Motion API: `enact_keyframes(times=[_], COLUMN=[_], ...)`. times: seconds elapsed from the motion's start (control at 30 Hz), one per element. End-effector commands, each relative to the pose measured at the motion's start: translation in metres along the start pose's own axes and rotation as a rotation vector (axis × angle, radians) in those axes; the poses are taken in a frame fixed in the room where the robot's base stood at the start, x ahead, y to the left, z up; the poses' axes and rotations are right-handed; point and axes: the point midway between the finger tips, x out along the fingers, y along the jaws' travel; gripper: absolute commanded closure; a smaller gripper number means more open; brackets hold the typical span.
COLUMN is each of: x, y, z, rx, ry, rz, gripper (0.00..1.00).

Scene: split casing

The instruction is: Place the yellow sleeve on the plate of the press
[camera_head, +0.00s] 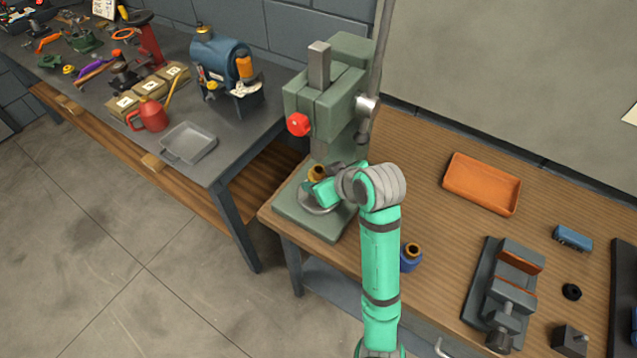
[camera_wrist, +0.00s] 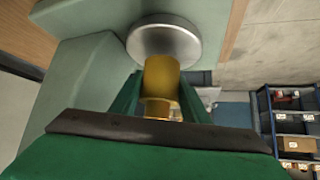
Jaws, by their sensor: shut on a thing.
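The yellow sleeve (camera_wrist: 161,80) is held between the two green fingers of my gripper (camera_wrist: 158,92) in the wrist view. In the head view the sleeve (camera_head: 317,172) shows as a small yellow and dark ring by my gripper (camera_head: 322,188), over the press base. The round grey plate (camera_head: 314,207) of the green press (camera_head: 330,105) is partly hidden by my gripper. In the wrist view a silver disc (camera_wrist: 164,42) of the press lies just beyond the sleeve's end. I cannot tell whether the sleeve touches the plate.
A blue part with a gold top (camera_head: 411,258) stands on the wooden bench, right of my arm. An orange tray (camera_head: 482,184) and a grey vise (camera_head: 503,290) are farther right. The press column and its red knob (camera_head: 298,124) rise close behind my gripper.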

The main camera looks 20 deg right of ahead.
Motion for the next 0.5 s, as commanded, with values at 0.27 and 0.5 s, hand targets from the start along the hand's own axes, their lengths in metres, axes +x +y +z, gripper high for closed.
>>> enact_keyframes(times=[0.27,0.5], x=[0.009,0.0108], y=[0.0003,0.0002], z=[0.0086,0.0104], rx=[-0.003,-0.002], ry=[0.004,0.004], rz=[0.002,0.002], gripper=[1.0,1.0])
